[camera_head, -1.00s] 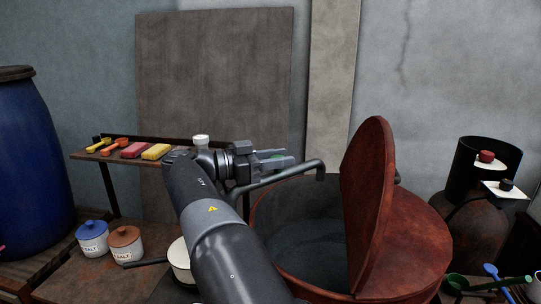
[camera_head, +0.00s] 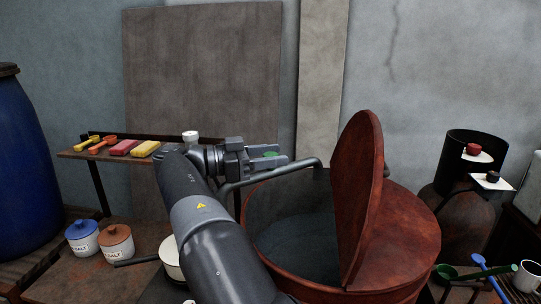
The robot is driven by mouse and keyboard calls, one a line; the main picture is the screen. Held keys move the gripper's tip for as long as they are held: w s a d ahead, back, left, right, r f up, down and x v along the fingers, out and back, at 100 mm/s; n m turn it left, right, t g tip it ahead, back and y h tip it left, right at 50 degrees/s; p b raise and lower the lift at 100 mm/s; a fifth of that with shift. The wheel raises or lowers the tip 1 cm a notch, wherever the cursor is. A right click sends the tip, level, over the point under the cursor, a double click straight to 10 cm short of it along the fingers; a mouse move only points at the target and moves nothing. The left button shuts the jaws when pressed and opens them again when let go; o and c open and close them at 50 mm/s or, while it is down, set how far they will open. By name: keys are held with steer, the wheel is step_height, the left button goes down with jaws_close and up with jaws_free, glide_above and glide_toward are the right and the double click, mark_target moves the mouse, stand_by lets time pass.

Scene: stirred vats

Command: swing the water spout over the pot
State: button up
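The large rust-red pot (camera_head: 408,235) stands right of centre, with dark liquid inside and a tall red half-lid (camera_head: 360,190) raised upright. The water spout (camera_head: 290,171), a dark grey bent pipe, comes from behind my arm and slopes up to the right. Its downturned end appears over the back of the pot's opening. My gripper (camera_head: 268,158) is just above or in front of the pipe in the picture, pointing right. Its two fingers look apart, with a small green patch between them. I see no grip on the pipe; whether they touch is unclear. My arm hides the pipe's base.
A small cream pan (camera_head: 174,270) sits partly behind my arm. Blue-lidded (camera_head: 82,240) and brown-lidded (camera_head: 117,246) salt jars stand left. A shelf (camera_head: 75,154) holds colourful blocks and scoops. A blue barrel (camera_head: 28,165) is far left; a black cylinder (camera_head: 470,150) stands right.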

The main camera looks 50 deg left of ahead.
steer(key=shift+o, duration=0.2)
steer(key=v, duration=1)
steer(key=shift+s+a, duration=0.15)
steer(key=shift+s, duration=0.2)
stand_by(0.4)
